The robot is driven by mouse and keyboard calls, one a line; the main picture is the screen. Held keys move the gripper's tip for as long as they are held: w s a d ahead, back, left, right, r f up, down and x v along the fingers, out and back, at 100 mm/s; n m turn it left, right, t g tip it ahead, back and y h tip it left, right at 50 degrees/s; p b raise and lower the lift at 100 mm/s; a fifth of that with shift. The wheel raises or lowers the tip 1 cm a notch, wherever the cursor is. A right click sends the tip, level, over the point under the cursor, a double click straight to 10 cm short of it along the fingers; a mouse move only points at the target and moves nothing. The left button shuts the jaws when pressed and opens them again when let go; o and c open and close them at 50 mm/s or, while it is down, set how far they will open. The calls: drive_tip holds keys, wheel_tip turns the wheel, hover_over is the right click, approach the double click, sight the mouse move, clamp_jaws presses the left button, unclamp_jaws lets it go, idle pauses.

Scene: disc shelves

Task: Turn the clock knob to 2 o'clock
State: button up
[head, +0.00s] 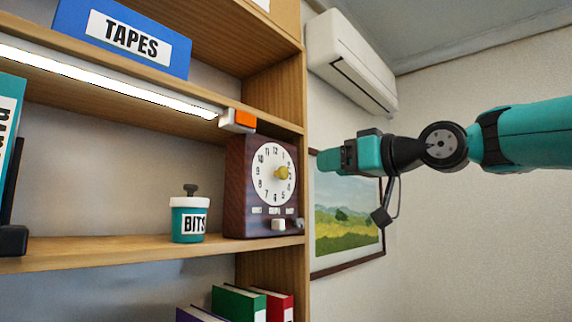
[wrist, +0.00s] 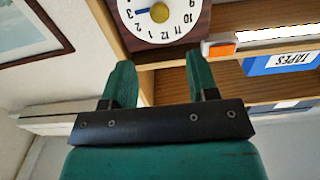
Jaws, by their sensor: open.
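The wooden clock (head: 235,190) stands upright at the right end of the middle shelf, with a round white numbered dial. Its yellow knob (head: 282,173) sits near the dial's middle. In the wrist view the picture is upside down, and the knob (wrist: 158,13) shows at the top with a dark blue pointer toward about the 3. My gripper (head: 325,161) is in front of the picture on the wall, right of the clock and apart from it. In the wrist view my gripper (wrist: 162,75) has its two green fingers spread, with nothing between them.
A teal BITS jar (head: 188,222) stands left of the clock. A white and orange box (head: 238,121) is above it under the upper shelf (head: 150,75). A blue TAPES box (head: 122,38) sits higher. A framed picture (head: 345,228) and an air conditioner (head: 350,62) hang right of the shelves.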

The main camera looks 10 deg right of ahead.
sight(285, 172)
drive_tip(key=p+x, duration=0.5)
drive_tip(key=x, duration=0.5)
drive_tip(key=shift+w+a+r, duration=0.15)
drive_tip(key=shift+w+a, duration=0.1)
drive_tip(key=shift+w, duration=0.05)
drive_tip(key=shift+w+a+f, duration=0.2)
drive_tip(key=shift+w+a, duration=0.25)
drive_tip(key=shift+w, duration=0.2)
drive_tip(key=shift+c, duration=0.5)
drive_tip(key=c, duration=0.8)
drive_tip(key=shift+o, duration=0.2)
drive_tip(key=shift+f+b, duration=0.15)
drive_tip(key=shift+b, duration=0.2)
